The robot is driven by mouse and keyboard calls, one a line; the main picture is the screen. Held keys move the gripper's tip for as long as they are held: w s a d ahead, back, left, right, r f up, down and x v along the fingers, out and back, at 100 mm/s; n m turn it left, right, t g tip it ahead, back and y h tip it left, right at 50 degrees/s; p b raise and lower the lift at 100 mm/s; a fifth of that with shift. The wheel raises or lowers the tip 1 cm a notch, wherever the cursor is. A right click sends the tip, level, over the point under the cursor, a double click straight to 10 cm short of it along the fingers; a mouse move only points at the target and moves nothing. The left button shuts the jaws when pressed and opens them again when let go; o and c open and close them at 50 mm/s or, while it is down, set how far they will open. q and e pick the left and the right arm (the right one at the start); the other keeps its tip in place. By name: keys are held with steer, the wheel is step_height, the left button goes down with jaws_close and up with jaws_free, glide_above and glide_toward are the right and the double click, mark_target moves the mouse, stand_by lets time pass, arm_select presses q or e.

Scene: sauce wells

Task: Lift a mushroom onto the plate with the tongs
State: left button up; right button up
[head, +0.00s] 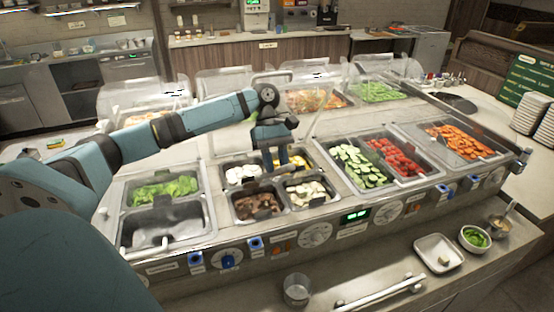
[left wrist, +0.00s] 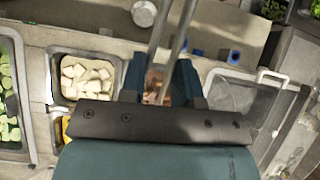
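My left gripper (head: 275,158) hangs over the left front food wells, fingers down. In the left wrist view its fingers (left wrist: 158,82) are on either side of two metal bars, which look like the arms of the tongs (left wrist: 166,45). The tips are hard to make out. Below is a well of brown pieces (head: 252,206), possibly mushrooms, seen between the fingers (left wrist: 155,88). Beside it is a well of pale chunks (head: 307,191), also in the left wrist view (left wrist: 86,78). The square white plate (head: 428,248) lies on the front counter with one small pale piece on it.
A clear cup (head: 297,290) and a metal bar (head: 380,292) are at the front counter edge. A bowl of greens (head: 475,239) stands right of the plate. Cucumber (head: 358,166), red pieces (head: 398,157) and carrot (head: 460,140) fill the wells at right. Clear guards stand behind.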

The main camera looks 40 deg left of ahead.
arm_select(q)
step_height(320, 180, down, 5)
steer(key=shift+f+b, duration=0.1)
steer(key=shift+b, duration=0.9)
arm_select(e)
steer(key=shift+a+f+n, duration=0.1)
steer(key=shift+f+n, duration=0.2)
steer(key=shift+f, duration=0.4)
arm_select(q)
steer(key=shift+d+f+p, duration=0.15)
steer(key=shift+f+p, duration=0.05)
steer(key=shift+p, duration=0.7)
arm_select(e)
steer(key=shift+r, duration=0.85)
steer(key=shift+r, duration=0.15)
arm_select(q)
steer(key=shift+f, duration=0.2)
steer(key=shift+f, duration=0.75)
arm_select(e)
steer(key=shift+a, duration=0.1)
